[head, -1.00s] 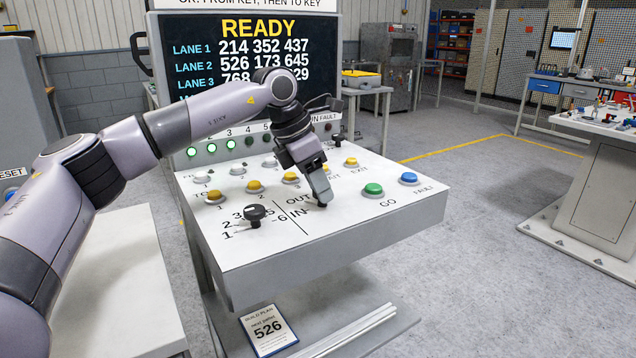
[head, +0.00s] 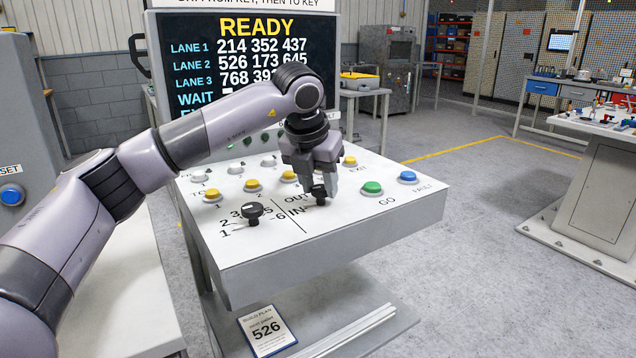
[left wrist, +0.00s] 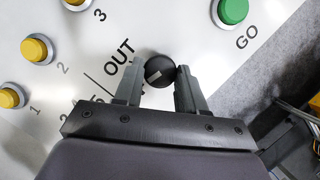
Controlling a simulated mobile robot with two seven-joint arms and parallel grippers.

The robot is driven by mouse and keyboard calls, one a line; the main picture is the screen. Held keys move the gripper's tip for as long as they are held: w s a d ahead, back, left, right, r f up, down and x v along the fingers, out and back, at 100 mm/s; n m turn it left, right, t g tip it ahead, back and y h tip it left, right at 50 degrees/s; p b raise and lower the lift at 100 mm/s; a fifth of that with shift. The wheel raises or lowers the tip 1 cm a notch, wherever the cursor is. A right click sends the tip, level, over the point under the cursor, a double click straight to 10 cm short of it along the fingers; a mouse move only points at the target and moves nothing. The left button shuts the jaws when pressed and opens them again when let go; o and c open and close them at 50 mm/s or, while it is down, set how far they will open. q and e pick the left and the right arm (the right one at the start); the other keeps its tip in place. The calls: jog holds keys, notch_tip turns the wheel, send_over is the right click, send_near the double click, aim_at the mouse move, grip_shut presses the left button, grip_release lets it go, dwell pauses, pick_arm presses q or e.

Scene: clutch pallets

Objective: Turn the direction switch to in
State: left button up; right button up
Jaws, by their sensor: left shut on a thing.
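The direction switch is a round black knob (head: 319,197) on the white sloping panel (head: 345,225), just right of the printed words OUT and IN. In the left wrist view the knob (left wrist: 160,70) sits between the two fingertips, with a short pale mark on its lower left part. OUT is printed left of it there; IN is hidden behind my gripper. My left gripper (head: 318,188) points down from above and is shut on this knob, one finger at each side (left wrist: 160,78). My right gripper is not in view.
A second black knob (head: 253,214) stands left of the switch among printed numbers. A green button (head: 372,188) and a blue button (head: 407,177) lie to the right, yellow buttons (head: 253,186) behind. The display (head: 245,60) reads READY.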

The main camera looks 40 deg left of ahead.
pick_arm(q)
jog(key=shift+n+y, duration=0.5)
jog(key=shift+n, duration=0.6)
jog(key=o, duration=1)
jog(key=shift+g, duration=0.3)
jog(key=shift+o, duration=0.2)
jog(key=v, duration=0.7)
jog(key=shift+s, duration=0.1)
